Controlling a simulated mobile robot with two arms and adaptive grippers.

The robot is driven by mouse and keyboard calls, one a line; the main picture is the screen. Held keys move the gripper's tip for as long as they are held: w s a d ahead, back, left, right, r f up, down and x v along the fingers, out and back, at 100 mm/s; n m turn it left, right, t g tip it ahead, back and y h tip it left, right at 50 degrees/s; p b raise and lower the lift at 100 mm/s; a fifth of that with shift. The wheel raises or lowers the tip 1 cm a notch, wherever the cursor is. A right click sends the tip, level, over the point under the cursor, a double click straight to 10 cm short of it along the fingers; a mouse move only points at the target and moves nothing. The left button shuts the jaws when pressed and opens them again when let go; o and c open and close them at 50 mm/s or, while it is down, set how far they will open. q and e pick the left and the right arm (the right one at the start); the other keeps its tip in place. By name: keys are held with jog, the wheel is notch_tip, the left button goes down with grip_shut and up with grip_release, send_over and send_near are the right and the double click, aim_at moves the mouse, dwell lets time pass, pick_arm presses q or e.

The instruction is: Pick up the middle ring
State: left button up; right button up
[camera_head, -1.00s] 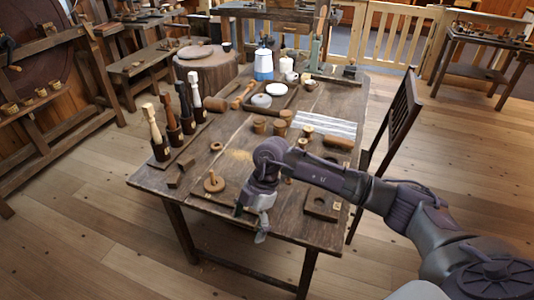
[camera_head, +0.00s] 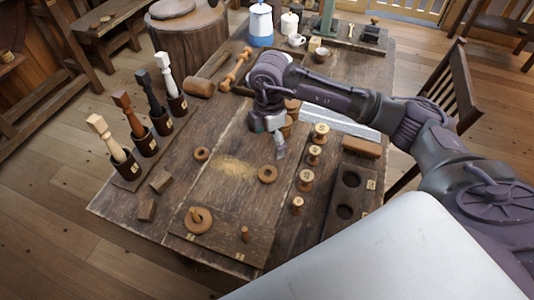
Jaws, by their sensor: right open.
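Three wooden rings show. A small ring (camera_head: 201,154) lies flat on the table at the left. A slightly larger ring (camera_head: 267,174) lies flat near the table's middle. The largest, a disc-like ring (camera_head: 198,221), sits around a peg on a flat peg board (camera_head: 225,236) at the front. A second, bare peg (camera_head: 245,234) stands on that board. My right gripper (camera_head: 279,148) is open and empty, above the table and just behind the mid-table ring in the picture. It touches no ring. My left gripper is out of view.
Turned spools (camera_head: 305,180) stand in a row right of the mid-table ring. A block with two holes (camera_head: 360,185) lies beyond them. Tools in dark cups (camera_head: 145,142) line the left edge. Small wooden blocks (camera_head: 160,181) lie front left. A chair (camera_head: 460,85) stands at the right.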

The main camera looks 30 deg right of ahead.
jog(key=p, duration=0.1)
send_over(266, 172)
jog(key=s, duration=0.1)
notch_tip(266, 172, down, 7)
jog(key=shift+s+d+f, duration=0.1)
jog(key=shift+d+f, duration=0.05)
jog(key=shift+f, duration=0.65)
jog(key=f, duration=0.2)
jog(key=a+f+p, duration=0.1)
jog(key=f, duration=0.1)
jog(key=shift+f, duration=0.55)
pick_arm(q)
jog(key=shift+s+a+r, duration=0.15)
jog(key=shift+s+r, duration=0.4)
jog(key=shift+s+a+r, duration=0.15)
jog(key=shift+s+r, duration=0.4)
pick_arm(e)
jog(key=shift+c, duration=0.2)
